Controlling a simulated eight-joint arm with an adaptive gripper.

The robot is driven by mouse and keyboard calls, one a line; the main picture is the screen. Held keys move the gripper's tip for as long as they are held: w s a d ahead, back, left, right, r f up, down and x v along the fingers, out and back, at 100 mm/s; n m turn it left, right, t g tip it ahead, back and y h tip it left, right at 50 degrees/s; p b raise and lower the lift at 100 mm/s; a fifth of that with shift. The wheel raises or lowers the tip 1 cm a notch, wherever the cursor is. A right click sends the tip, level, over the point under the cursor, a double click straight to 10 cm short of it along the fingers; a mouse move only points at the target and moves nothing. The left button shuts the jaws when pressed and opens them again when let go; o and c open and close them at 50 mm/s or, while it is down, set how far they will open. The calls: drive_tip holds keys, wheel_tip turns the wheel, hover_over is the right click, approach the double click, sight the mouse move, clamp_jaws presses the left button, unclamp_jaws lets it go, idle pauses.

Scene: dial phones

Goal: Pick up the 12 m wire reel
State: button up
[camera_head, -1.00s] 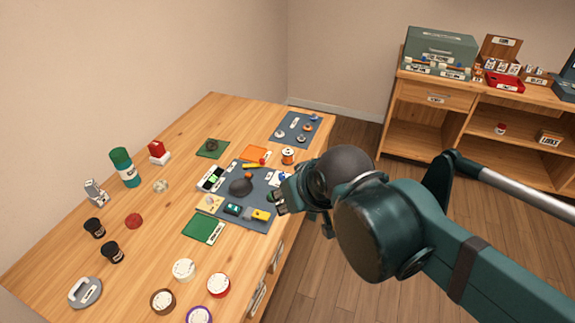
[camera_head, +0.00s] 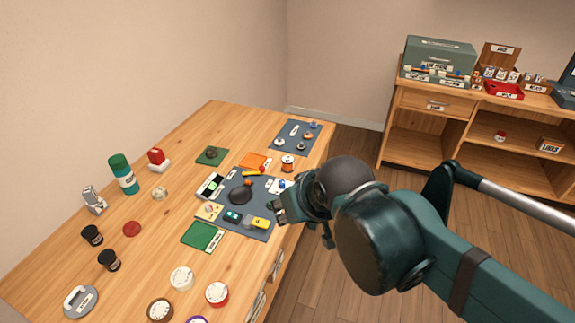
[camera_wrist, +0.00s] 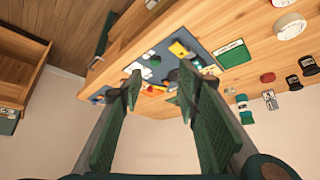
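A small orange spool (camera_head: 288,162) with pale ends stands near the table's right edge, behind the blue-grey mat (camera_head: 259,224). Several round reel-like discs lie at the table's front: a white one (camera_head: 181,278), a brown one (camera_head: 159,310), a red one (camera_head: 217,294) and a purple-rimmed one cut by the frame. Their labels are too small to read, so I cannot tell which is the 12 m wire reel. My gripper (camera_head: 279,208) is at the mat's right edge, nearer than the orange spool. In the wrist view my gripper (camera_wrist: 157,88) is open, with nothing between its fingers.
The mat carries a dark rounded lump (camera_head: 240,195) and small parts. A green bottle (camera_head: 123,174), black cups (camera_head: 92,235) and a green card (camera_head: 202,236) stand or lie leftward. A wooden shelf (camera_head: 470,115) is at the back right. Bare tabletop lies left of centre.

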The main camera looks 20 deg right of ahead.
drive_tip(key=shift+o, duration=0.3)
drive_tip(key=o, duration=0.4)
drive_tip(key=shift+o, duration=0.2)
